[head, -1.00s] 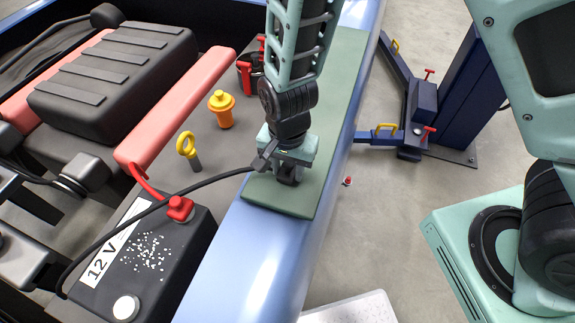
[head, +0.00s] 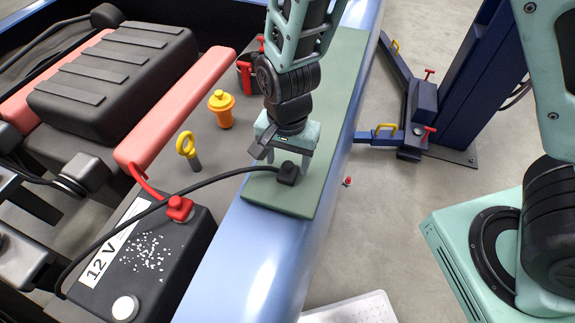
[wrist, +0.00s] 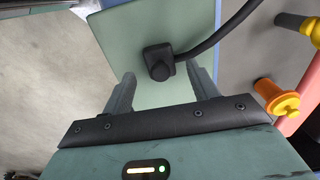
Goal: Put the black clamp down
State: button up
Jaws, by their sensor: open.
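The black clamp (head: 288,173) lies on the green mat (head: 319,150) on the blue fender, with its black cable running left from it. In the wrist view the clamp (wrist: 158,62) rests on the mat just beyond and between my fingers, with clear gaps on both sides. My gripper (head: 281,170) is open and empty, a little above and behind the clamp in the head view. In the wrist view its two fingers (wrist: 162,85) stand wide apart.
A 12 V battery (head: 165,262) with a red clamp (head: 180,208) on its terminal sits at lower left. A yellow dipstick ring (head: 186,146) and an orange cap (head: 221,100) stand left of the mat. A blue lift post (head: 468,90) stands at right.

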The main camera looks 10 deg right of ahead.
aim_at(287, 166)
notch_tip(287, 166, up, 8)
jog(key=s+d+r+n, duration=0.2)
jog(key=s+r+n, duration=0.2)
jog(key=s+n, duration=0.3)
jog(key=s+d+r+n, duration=0.2)
jog(key=s+r+n, duration=0.1)
jog(key=s+n, duration=0.4)
jog(key=shift+d+r+n+y, duration=0.2)
jog(key=shift+r+n+y, duration=0.1)
jog(key=shift+r, duration=0.1)
